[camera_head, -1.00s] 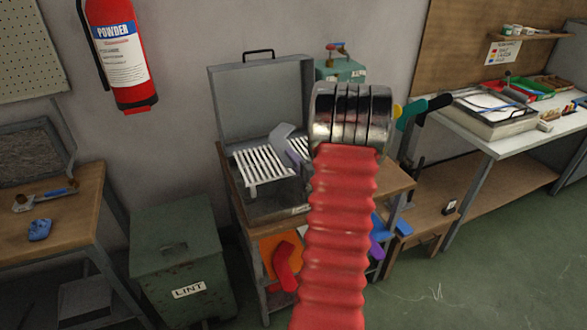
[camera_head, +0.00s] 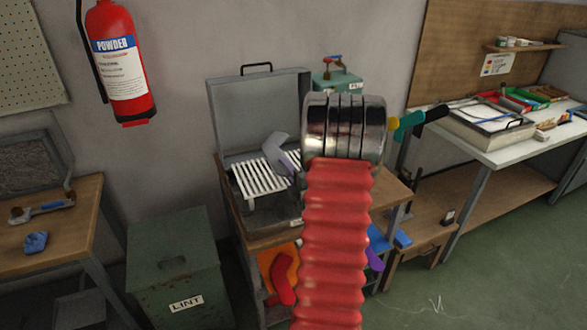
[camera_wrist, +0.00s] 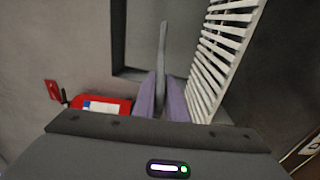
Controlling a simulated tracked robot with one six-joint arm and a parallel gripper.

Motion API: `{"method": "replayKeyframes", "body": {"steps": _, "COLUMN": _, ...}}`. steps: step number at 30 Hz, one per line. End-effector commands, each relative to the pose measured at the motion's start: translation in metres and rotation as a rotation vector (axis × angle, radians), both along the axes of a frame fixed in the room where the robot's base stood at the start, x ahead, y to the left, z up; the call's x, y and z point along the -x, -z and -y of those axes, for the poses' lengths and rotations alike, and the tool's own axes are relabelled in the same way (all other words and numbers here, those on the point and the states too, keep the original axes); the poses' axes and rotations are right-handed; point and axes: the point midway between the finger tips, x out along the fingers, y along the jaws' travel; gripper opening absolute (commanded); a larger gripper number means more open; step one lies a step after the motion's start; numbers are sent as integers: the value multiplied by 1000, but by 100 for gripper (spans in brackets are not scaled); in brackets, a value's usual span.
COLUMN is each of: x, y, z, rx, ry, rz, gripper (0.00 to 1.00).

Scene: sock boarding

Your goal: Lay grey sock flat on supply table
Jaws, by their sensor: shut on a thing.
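The grey sock (camera_head: 276,149) is held upright and bent in front of the open grey case with a white slatted rack (camera_head: 260,178). My gripper's lavender fingers (camera_wrist: 162,98) are shut on it in the wrist view, where the sock (camera_wrist: 163,48) shows edge-on as a thin grey strip. The rack (camera_wrist: 222,50) is just right of it there; whether they touch I cannot tell. My red ribbed arm hides the fingers' right side in the head view. No table is marked as the supply table; a wooden bench (camera_head: 72,218) stands left and a white-topped bench (camera_head: 482,150) right.
The raised case lid (camera_head: 240,110) stands behind the sock. A green LINT bin (camera_head: 175,250) stands left of the case stand. A red fire extinguisher (camera_head: 120,62) hangs on the wall. The left bench holds a blue cloth (camera_head: 36,242) and a tool. The right bench bears trays.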

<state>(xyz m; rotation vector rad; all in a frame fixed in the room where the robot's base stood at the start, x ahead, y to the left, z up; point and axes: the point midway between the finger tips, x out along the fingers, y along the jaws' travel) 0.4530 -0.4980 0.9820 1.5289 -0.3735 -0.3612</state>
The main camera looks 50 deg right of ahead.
Motion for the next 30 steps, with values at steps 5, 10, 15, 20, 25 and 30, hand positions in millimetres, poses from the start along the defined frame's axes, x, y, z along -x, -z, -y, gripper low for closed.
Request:
{"method": "replayKeyframes", "body": {"steps": 5, "x": -35, "y": 1, "z": -32, "rx": 0, "ry": -44, "rz": 6, "gripper": 0}}
{"method": "replayKeyframes", "body": {"steps": 10, "x": -77, "y": 3, "z": -77, "rx": -1, "ry": -96, "rz": 13, "gripper": 0}}
{"method": "replayKeyframes", "body": {"steps": 15, "x": -115, "y": 5, "z": -126, "rx": -4, "ry": -147, "rz": 18, "gripper": 0}}
{"method": "replayKeyframes", "body": {"steps": 20, "x": -145, "y": 7, "z": -174, "rx": -5, "ry": -194, "rz": 21, "gripper": 0}}
{"method": "replayKeyframes", "body": {"steps": 25, "x": -172, "y": 10, "z": -229, "rx": -6, "ry": -244, "rz": 23, "gripper": 0}}
{"method": "replayKeyframes", "body": {"steps": 30, "x": -192, "y": 13, "z": -286, "rx": -6, "ry": -294, "rz": 21, "gripper": 0}}
